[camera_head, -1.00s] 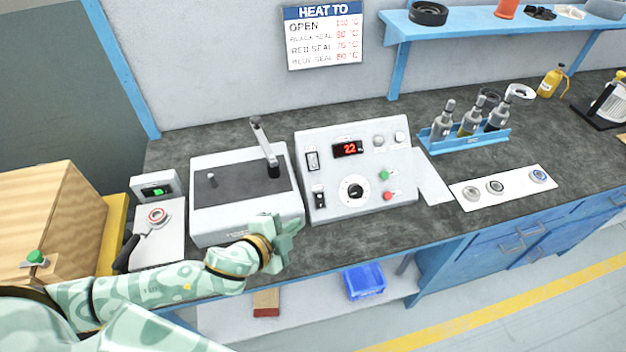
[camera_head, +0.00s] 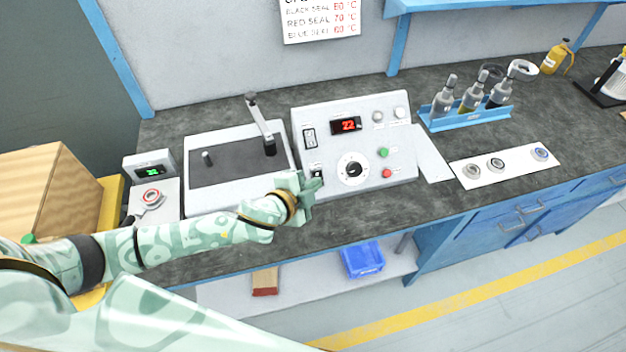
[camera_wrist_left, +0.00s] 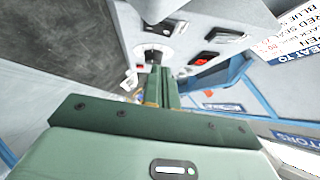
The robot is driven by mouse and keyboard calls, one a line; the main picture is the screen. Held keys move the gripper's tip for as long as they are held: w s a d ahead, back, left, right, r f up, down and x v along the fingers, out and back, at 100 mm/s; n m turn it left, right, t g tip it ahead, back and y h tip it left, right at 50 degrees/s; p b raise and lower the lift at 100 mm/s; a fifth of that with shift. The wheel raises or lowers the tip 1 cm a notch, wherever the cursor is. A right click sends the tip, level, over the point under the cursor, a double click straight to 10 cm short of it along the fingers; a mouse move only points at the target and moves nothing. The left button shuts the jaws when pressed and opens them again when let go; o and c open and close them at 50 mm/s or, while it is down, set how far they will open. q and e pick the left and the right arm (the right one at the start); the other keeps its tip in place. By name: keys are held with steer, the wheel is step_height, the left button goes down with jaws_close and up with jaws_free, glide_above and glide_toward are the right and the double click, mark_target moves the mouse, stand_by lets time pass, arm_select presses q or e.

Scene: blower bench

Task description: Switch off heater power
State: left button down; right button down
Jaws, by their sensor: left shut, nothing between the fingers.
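The white control box (camera_head: 335,188) stands on the bench with a red display (camera_head: 345,125) reading 22. It has a rocker switch (camera_head: 309,138) at upper left, a small dark switch (camera_head: 317,167) at lower left, a round dial (camera_head: 353,169), a green button (camera_head: 383,152) and a red button (camera_head: 387,173). Their labels are too small to read, so I cannot tell which is heater power. My left gripper (camera_head: 317,183) is shut and empty, just below the lower-left switch; contact is unclear. In the left wrist view its shut fingers (camera_wrist_left: 160,78) point at the panel. My right gripper is not seen.
Left of the box is a grey-topped machine (camera_head: 228,157) with an upright lever (camera_head: 260,125). Open bench lies in front.

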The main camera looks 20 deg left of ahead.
mark_target(313, 174)
arm_select(q)
steer(key=w+f, duration=0.1)
steer(key=w+f+b, duration=0.1)
steer(key=w, duration=0.1)
steer(key=shift+a+f, duration=0.3)
steer(key=shift+a, duration=0.1)
steer(key=shift+w+a+f, duration=0.25)
steer(key=shift+w, duration=0.1)
steer(key=shift+w+a, duration=0.15)
steer(key=shift+r+p, duration=0.75)
steer(key=shift+r, duration=0.05)
